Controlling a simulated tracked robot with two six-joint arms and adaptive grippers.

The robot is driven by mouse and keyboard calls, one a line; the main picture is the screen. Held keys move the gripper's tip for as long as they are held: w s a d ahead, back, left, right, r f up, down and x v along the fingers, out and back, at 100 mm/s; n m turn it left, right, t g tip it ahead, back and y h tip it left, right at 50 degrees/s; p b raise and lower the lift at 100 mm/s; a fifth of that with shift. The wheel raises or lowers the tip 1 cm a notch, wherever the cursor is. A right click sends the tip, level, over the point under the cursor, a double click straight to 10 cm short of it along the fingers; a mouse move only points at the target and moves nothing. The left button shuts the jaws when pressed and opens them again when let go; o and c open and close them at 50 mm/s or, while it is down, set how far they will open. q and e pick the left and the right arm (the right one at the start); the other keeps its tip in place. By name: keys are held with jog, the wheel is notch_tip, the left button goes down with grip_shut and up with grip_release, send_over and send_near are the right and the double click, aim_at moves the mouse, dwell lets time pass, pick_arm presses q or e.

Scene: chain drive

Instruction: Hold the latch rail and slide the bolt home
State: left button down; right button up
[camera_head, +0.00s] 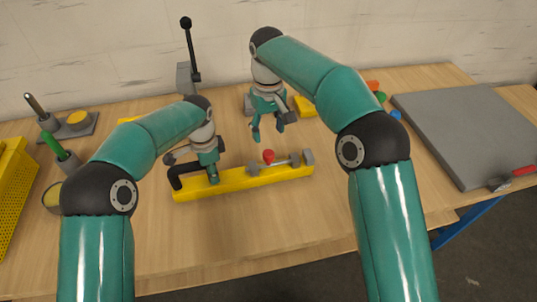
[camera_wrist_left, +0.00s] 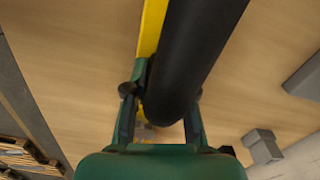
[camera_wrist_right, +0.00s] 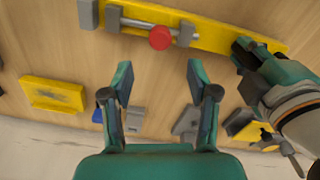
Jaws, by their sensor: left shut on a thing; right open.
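The latch rail (camera_head: 240,182) is a long yellow bar lying on the table, with a black handle (camera_head: 178,172) at its left end. My left gripper (camera_head: 212,176) is shut on this handle, which also fills the left wrist view (camera_wrist_left: 190,60). The grey bolt (camera_head: 281,162) has a red knob (camera_head: 268,156) and lies along the rail's right part between two grey brackets. A grey end block (camera_head: 308,157) stands at the rail's right end. In the right wrist view, the knob (camera_wrist_right: 160,38) lies ahead of my right gripper (camera_wrist_right: 158,75), which is open, empty and apart from it.
A grey board (camera_head: 465,125) covers the right side of the table. A lever stand (camera_head: 186,75) is at the back, and a yellow crate (camera_head: 12,185) at the left edge. A yellow block (camera_head: 304,107) sits behind the right gripper. The table in front of the rail is clear.

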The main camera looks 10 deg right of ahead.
aim_at(269, 152)
notch_tip(269, 152, down, 10)
jog(key=shift+f, duration=0.2)
grip_shut()
dwell(0.4)
jog(key=shift+d, duration=0.1)
